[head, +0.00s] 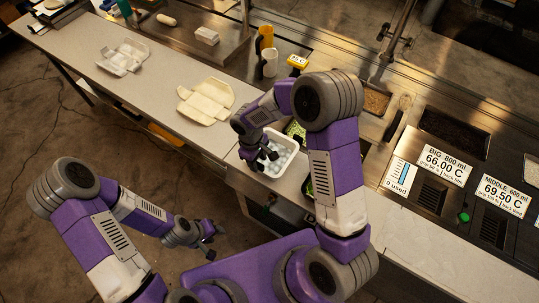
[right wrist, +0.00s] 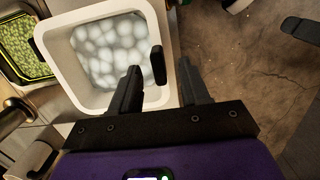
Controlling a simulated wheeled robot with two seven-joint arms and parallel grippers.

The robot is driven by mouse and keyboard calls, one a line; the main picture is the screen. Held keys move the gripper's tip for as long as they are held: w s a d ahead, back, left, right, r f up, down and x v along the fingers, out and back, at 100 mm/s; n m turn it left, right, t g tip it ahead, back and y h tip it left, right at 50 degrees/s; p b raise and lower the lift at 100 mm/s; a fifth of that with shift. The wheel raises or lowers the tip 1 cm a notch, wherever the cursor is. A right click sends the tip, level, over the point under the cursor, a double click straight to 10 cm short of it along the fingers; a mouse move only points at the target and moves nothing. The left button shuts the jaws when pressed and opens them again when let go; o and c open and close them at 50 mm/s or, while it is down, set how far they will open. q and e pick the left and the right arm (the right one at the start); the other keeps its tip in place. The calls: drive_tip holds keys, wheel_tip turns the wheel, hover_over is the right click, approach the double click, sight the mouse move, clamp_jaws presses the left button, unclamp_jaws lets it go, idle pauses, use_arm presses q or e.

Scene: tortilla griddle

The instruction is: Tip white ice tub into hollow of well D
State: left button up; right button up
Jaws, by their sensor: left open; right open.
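The white ice tub (head: 283,168) stands on the near edge of the counter, filled with pale rounded ice pieces. In the right wrist view the tub (right wrist: 52,48) is upright, with a dark oblong piece at its right wall. My right gripper (head: 262,158) is open over the tub's left side. In the right wrist view its two fingers (right wrist: 160,82) lie on either side of that wall; contact cannot be told. My left gripper (head: 212,230) is open and empty, low over the floor side, away from the counter. No label marks well D; my right arm hides part of the wells.
A green-filled container (right wrist: 22,48) is beside the tub.

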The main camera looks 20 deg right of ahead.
wheel_tip(320, 180, down, 2)
drive_tip(key=shift+d+f, duration=0.1)
drive_tip(key=shift+f, duration=0.15)
drive_tip(key=shift+s+f, duration=0.1)
drive_tip(key=shift+f, duration=0.1)
clamp_jaws()
